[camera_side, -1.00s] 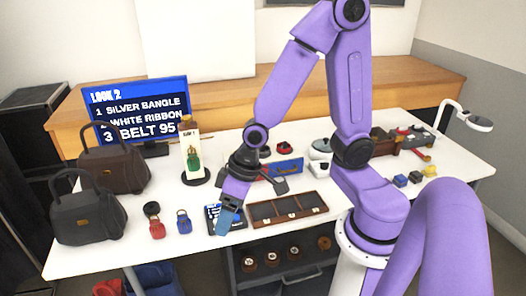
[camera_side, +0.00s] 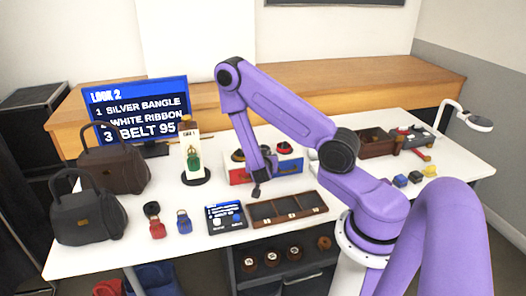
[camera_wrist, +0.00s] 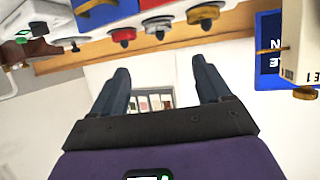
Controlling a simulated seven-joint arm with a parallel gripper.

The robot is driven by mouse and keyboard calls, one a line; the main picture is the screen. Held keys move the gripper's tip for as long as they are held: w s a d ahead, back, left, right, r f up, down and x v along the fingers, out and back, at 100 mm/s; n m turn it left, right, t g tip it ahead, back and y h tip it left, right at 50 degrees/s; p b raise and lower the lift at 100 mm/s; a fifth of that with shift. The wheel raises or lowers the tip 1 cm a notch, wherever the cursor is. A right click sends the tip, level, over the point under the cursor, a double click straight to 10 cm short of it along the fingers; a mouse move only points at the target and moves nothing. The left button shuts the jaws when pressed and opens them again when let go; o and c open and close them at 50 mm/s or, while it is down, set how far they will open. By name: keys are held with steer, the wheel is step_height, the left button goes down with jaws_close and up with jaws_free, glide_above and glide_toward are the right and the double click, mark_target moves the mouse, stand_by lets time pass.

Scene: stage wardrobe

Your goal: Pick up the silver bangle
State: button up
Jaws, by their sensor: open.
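I cannot pick out the silver bangle for certain in either view. A blue, white and red display box (camera_side: 288,168) stands mid-table with several small round items on top, partly hidden by my arm. My gripper (camera_side: 257,190) is in front of this box in the side view, small and hard to make out. In the wrist view my gripper (camera_wrist: 160,66) has its fingers wide apart with nothing between them.
The screen (camera_side: 138,110) lists silver bangle first. A dark partitioned tray (camera_side: 286,209) and a dark card-like pad (camera_side: 225,218) lie at the front. Two handbags (camera_side: 88,218), red and blue tagged items (camera_side: 157,228), and a bottle stand (camera_side: 192,150) are left. Bare table lies between.

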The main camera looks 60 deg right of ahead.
steer(key=x, duration=1.7)
steer(key=shift+d, duration=0.3)
steer(key=shift+r, duration=0.1)
steer(key=c, duration=0.8)
